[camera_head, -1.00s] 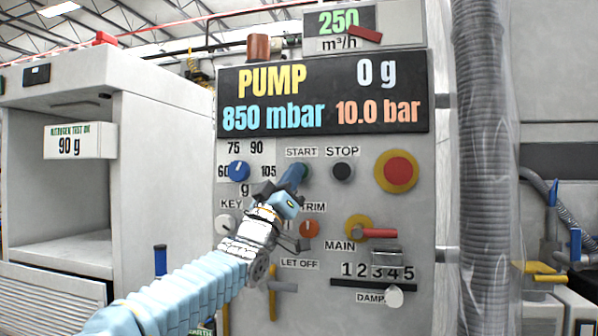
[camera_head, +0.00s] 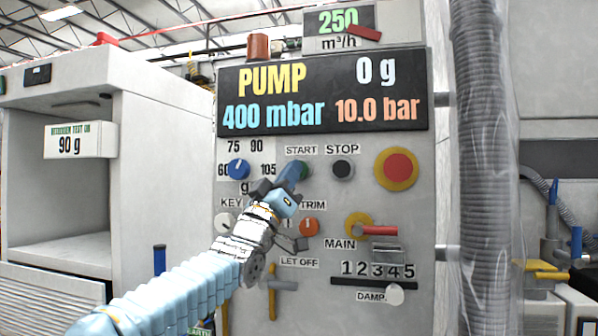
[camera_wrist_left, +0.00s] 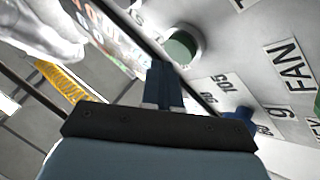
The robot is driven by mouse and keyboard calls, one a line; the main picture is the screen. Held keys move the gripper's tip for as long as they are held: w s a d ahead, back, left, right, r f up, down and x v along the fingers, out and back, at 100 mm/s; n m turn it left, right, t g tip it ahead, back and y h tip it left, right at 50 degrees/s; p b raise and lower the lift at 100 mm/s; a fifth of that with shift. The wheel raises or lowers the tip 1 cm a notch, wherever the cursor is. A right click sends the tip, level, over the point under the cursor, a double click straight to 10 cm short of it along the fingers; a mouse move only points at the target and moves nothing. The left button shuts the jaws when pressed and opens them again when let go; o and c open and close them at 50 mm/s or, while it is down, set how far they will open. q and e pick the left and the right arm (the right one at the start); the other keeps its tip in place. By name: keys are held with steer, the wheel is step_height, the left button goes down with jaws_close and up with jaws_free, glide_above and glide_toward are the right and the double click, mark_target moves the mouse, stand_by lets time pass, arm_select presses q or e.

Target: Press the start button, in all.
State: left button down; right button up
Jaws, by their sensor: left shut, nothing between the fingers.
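The start button is a green round button (camera_head: 304,170) under the START label, partly behind my gripper in the head view. It also shows in the left wrist view as a green disc in a pale ring (camera_wrist_left: 182,48). My left gripper (camera_head: 291,174) is shut and empty, with its fingertips at the button's left edge in the head view. In the left wrist view the shut fingers (camera_wrist_left: 163,80) end just short of the button's image; I cannot tell whether they touch it. The display (camera_head: 322,96) reads PUMP, 0 g, 400 mbar and 10.0 bar. My right gripper is not in view.
A black stop button (camera_head: 343,170) and a red button on yellow (camera_head: 397,169) are to the right. A blue dial (camera_head: 238,169) is left of my gripper. The orange trim knob (camera_head: 309,227) and red main handle (camera_head: 379,230) are below. A grey hose (camera_head: 482,160) runs down the right.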

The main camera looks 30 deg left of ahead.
arm_select(q)
steer(key=s+b, duration=0.1)
steer(key=s, duration=0.1)
steer(key=s+d+b, duration=0.1)
steer(key=s+b, duration=0.1)
steer(key=shift+s+d, duration=0.1)
steer(key=shift+s, duration=0.3)
stand_by(0.6)
